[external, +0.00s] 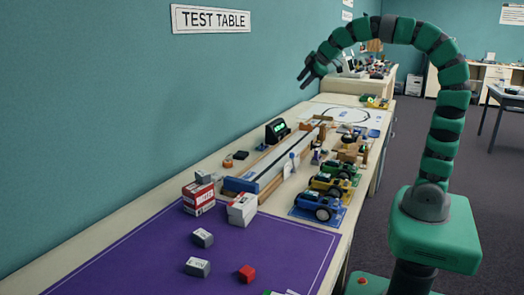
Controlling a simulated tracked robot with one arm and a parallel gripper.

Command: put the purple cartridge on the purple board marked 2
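My gripper (303,82) is raised high above the table, in front of the teal wall. Its dark fingers look spread apart, with nothing visible between them. I cannot make out a purple cartridge in this view. I cannot pick out a purple board marked 2 either. The one large purple surface is a flat mat (130,262) with a thin white border line, at the near end of the table, far below my gripper.
Beyond are a long track (275,165), a black display (277,131) and model vehicles (319,207) along the right edge.

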